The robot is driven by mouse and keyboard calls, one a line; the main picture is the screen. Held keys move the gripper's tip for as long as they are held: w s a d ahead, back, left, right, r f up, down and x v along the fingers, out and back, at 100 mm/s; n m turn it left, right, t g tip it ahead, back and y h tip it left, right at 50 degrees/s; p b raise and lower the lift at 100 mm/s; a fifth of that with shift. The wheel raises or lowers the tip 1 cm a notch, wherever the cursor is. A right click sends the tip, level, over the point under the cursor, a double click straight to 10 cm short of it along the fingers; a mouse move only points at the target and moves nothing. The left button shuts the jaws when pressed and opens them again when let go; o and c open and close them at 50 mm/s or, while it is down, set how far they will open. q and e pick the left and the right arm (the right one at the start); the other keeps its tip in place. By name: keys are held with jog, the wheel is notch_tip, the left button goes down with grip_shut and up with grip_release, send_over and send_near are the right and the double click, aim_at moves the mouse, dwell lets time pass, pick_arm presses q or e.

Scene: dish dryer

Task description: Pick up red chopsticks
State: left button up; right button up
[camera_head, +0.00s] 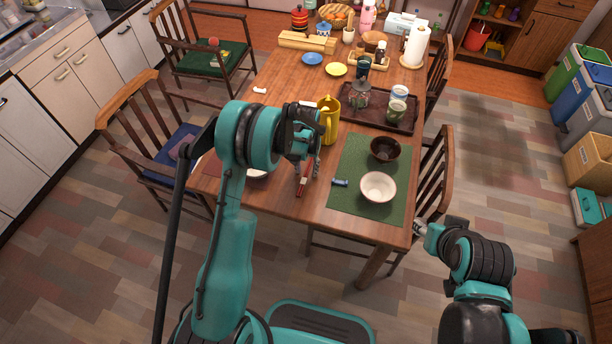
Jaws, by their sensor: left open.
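The red chopsticks (302,187) are a short, narrow red shape at the near left part of the wooden table, partly hidden by my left gripper. My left gripper (305,176) is directly over them, fingers pointing down and open, with the red shape showing between or just below the fingertips. Whether the fingers touch it I cannot tell. My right gripper (419,228) is beside the table's near right corner, away from the chopsticks. It is small in view and its jaws are unclear.
A yellow pitcher (328,119) stands just behind my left gripper. To the right, a green placemat (350,203) bears a white bowl (378,187), a dark bowl (384,149) and a small blue item (340,182). A brown tray (404,125) with cups lies farther back.

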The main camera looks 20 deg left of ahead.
pick_arm(q)
jog(key=c, duration=0.9)
jog(key=shift+o, duration=0.2)
